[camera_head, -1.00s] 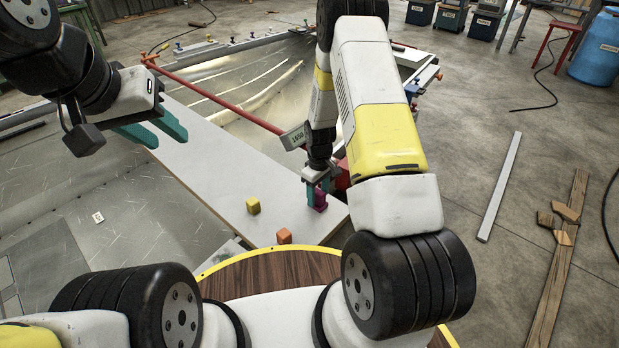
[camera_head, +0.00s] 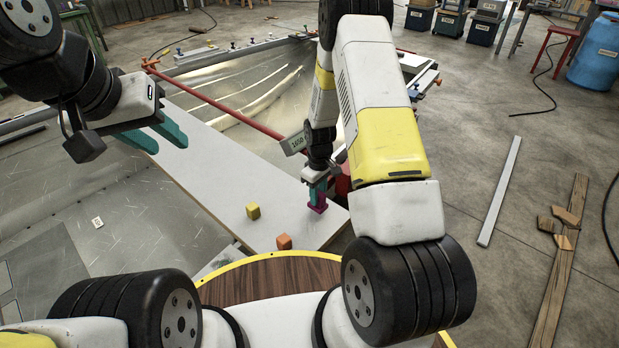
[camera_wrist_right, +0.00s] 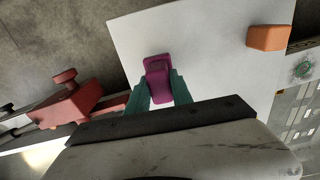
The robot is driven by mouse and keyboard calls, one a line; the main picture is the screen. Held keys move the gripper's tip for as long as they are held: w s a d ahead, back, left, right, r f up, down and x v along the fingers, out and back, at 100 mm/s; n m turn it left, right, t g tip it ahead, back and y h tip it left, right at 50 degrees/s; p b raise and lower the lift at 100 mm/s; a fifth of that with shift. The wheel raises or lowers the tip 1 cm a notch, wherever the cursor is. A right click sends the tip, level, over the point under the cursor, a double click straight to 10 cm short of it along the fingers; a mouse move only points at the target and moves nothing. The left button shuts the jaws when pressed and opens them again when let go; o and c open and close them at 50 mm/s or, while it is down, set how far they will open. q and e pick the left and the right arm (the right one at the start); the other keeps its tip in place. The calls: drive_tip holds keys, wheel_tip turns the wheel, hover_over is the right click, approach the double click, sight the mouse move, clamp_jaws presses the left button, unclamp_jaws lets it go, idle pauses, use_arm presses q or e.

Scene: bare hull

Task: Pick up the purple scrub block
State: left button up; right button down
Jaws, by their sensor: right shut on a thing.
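The purple scrub block (camera_head: 317,206) is at the right end of the white board, partly hidden by my right gripper in the head view. My right gripper (camera_head: 318,190) points down at it with teal fingers. In the right wrist view the block (camera_wrist_right: 157,72) sits between the fingertips of the right gripper (camera_wrist_right: 158,92), which is shut on it. I cannot tell whether the block still touches the board. My left gripper (camera_head: 165,138) is open and empty, its teal fingers apart above the left part of the board.
The white board (camera_head: 228,178) also bears a yellow block (camera_head: 253,211) and an orange block (camera_head: 284,242), left of the right gripper. A red clamp-like thing (camera_wrist_right: 72,100) is beside the board. A red bar (camera_head: 220,105) crosses behind. The board's middle is clear.

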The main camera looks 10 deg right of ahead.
drive_tip(key=shift+r, duration=0.8)
drive_tip(key=s+a, duration=0.2)
drive_tip(key=s, duration=0.5)
drive_tip(key=s+a+r, duration=0.1)
drive_tip(key=s+a, duration=0.1)
drive_tip(key=s, duration=0.6)
drive_tip(key=shift+s+a+r, duration=0.2)
drive_tip(key=shift+r, duration=0.1)
